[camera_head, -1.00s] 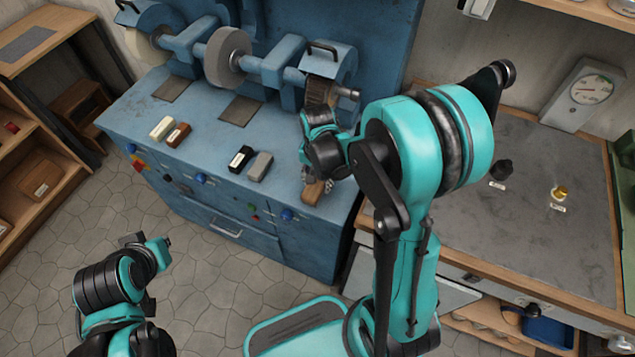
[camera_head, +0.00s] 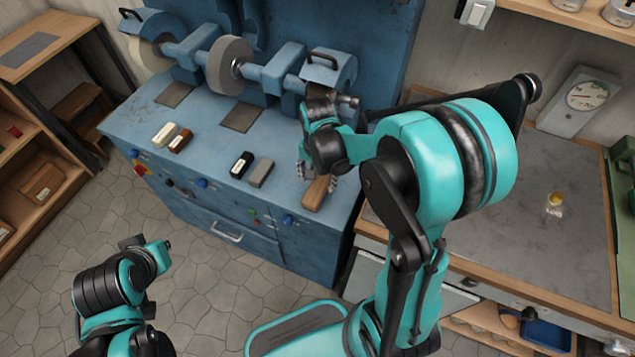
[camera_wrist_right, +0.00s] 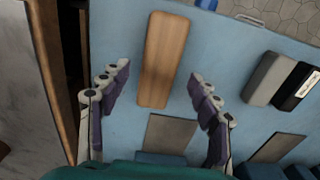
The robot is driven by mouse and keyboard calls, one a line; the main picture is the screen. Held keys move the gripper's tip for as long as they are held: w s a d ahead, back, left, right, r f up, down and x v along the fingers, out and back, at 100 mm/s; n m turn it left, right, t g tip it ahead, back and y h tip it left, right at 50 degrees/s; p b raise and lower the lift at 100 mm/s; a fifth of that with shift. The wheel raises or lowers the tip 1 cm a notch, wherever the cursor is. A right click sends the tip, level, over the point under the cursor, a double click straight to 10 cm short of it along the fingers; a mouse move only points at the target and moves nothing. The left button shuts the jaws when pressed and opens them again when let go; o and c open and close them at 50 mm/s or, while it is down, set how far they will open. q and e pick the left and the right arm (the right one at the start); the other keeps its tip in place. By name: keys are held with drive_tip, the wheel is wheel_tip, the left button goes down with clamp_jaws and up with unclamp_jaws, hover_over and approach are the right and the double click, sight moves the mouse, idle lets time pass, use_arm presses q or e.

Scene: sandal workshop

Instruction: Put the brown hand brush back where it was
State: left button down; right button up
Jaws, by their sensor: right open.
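The brown hand brush (camera_head: 316,194) lies on the blue machine bench near its right front corner. In the right wrist view its plain wooden top (camera_wrist_right: 163,58) lies lengthwise between my fingers, with a gap on each side. My right gripper (camera_head: 319,178) is open at the brush, one finger to each side, and it also shows in the wrist view (camera_wrist_right: 159,76). The brush's underside is hidden. My left gripper (camera_head: 160,254) is at the lower left, away from the bench; its fingers cannot be made out.
A black block (camera_head: 242,165) and a grey block (camera_head: 262,173) lie left of the brush; a cream one (camera_head: 164,133) and a red-brown one (camera_head: 180,140) lie farther left. Grinding wheels (camera_head: 229,65) stand behind. A grey-topped table (camera_head: 565,245) is at the right.

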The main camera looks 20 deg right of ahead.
sight(318, 187)
drive_tip(key=s+a+r+n+t+p, duration=0.1)
drive_tip(key=s+a+r+n+t, duration=0.1)
drive_tip(key=r, duration=0.5)
drive_tip(key=s+a+r+n+t+p, duration=0.1)
drive_tip(key=s+r+n+t, duration=0.4)
drive_tip(key=s+r+n, duration=0.2)
drive_tip(key=shift+s+a+r+n, duration=0.25)
drive_tip(key=shift+a+r+n, duration=0.1)
drive_tip(key=shift+r, duration=0.25)
wheel_tip(318, 187, down, 3)
drive_tip(key=b, duration=0.3)
drive_tip(key=shift+f, duration=0.2)
